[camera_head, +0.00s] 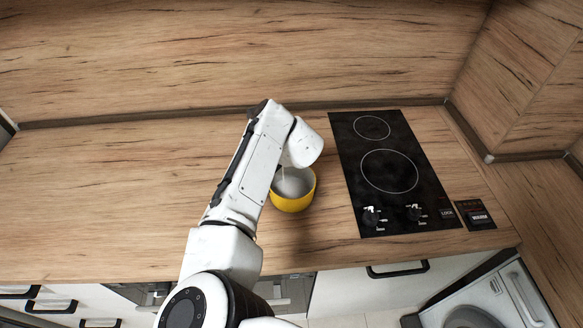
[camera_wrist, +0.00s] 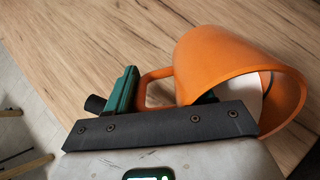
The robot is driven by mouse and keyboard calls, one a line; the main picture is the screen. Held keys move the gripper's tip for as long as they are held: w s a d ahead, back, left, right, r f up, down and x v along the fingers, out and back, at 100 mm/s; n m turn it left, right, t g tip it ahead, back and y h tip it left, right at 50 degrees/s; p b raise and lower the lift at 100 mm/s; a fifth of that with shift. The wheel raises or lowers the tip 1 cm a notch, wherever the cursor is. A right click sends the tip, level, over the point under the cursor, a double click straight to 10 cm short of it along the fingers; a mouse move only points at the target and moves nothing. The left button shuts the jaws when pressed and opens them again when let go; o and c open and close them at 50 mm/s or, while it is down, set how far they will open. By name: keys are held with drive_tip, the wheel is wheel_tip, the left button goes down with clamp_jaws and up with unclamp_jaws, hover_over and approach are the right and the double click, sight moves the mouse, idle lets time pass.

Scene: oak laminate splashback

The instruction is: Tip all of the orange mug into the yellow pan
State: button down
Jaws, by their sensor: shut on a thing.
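The orange mug (camera_wrist: 225,60) is in the wrist view, tilted, with its mouth facing the lower right. Its handle (camera_wrist: 150,78) points left, toward the green finger. My gripper (camera_wrist: 160,92) is shut on the mug at its handle side. A pale patch shows inside the mug mouth; I cannot tell whether it is contents. The yellow pan (camera_head: 293,205), with a pale grey inside, stands on the counter in the head view. My arm's end is above its back left part and hides some of it. The mug and my fingers are hidden in the head view.
A black two-ring hob (camera_head: 390,170) with knobs lies right of the pan, with a narrow strip of counter between. The wooden counter (camera_head: 110,190) is clear on the left. A wooden splashback (camera_head: 230,50) stands behind, and a wall closes the right side.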

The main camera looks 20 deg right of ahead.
drive_tip(key=shift+r+t+y+b, duration=0.45)
drive_tip(key=shift+r+t+y, duration=0.25)
drive_tip(key=shift+t, duration=0.3)
idle(0.9)
drive_tip(key=shift+s+d+r+t+y+b, duration=0.1)
drive_tip(key=shift+r+t+y+b, duration=0.75)
drive_tip(key=shift+b, duration=1.5)
drive_tip(key=shift+s+d+r+t+y+b, duration=0.3)
drive_tip(key=shift+s+d+t+b, duration=0.3)
drive_tip(key=shift+s+t, duration=0.35)
drive_tip(key=shift+s+d+r+t+y+b, duration=0.2)
drive_tip(key=shift+r+t+y+b, duration=0.4)
drive_tip(key=shift+t+b, duration=0.65)
idle(0.8)
drive_tip(key=shift+a+r+g, duration=0.1)
drive_tip(key=shift+r+g, duration=0.1)
drive_tip(key=shift+g, duration=0.05)
drive_tip(key=shift+w+a+r+g+h+p, duration=0.15)
drive_tip(key=shift+g+h+p, duration=0.25)
drive_tip(key=shift+p, duration=0.75)
drive_tip(key=w+f+g, duration=0.1)
drive_tip(key=w+a+f+g+h+p, duration=0.1)
drive_tip(key=shift+f+g+h+p, duration=0.25)
drive_tip(key=shift+f+g+p, duration=0.05)
drive_tip(key=shift+g, duration=0.1)
drive_tip(key=shift+p, duration=0.7)
